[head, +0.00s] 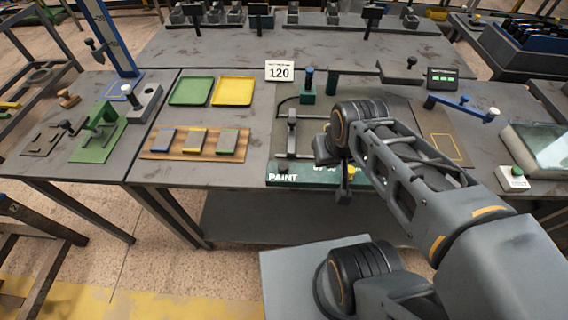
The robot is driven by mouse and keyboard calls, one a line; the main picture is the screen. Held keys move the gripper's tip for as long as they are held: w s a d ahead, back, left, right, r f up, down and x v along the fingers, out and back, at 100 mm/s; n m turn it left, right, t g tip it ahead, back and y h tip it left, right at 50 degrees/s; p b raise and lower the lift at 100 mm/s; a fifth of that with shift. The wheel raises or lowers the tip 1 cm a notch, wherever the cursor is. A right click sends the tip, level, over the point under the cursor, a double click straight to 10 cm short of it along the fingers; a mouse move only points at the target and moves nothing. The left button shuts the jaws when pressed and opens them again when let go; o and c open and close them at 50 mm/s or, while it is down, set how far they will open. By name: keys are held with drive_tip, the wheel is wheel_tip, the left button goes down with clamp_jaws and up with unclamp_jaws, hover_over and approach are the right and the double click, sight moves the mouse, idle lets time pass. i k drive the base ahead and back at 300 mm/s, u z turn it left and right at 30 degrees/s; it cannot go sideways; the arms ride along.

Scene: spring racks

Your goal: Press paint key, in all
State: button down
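A dark green panel (300,181) lettered PAINT in white runs along the front edge of the middle table. More white marks on it are too small to read. A small yellow piece (352,169) shows at its right part, next to my gripper.
A grey fixture (291,132) with an upright clamp stands behind the panel. Left are a wooden board (182,154) with three blocks, a green tray (191,91) and a yellow tray (233,91). A button box (513,179) is at right.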

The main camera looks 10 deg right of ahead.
sight(283, 166)
drive_tip(key=k, duration=1)
drive_tip(key=u, duration=1.95)
drive_tip(key=i, duration=1.4)
drive_tip(key=z, duration=2.55)
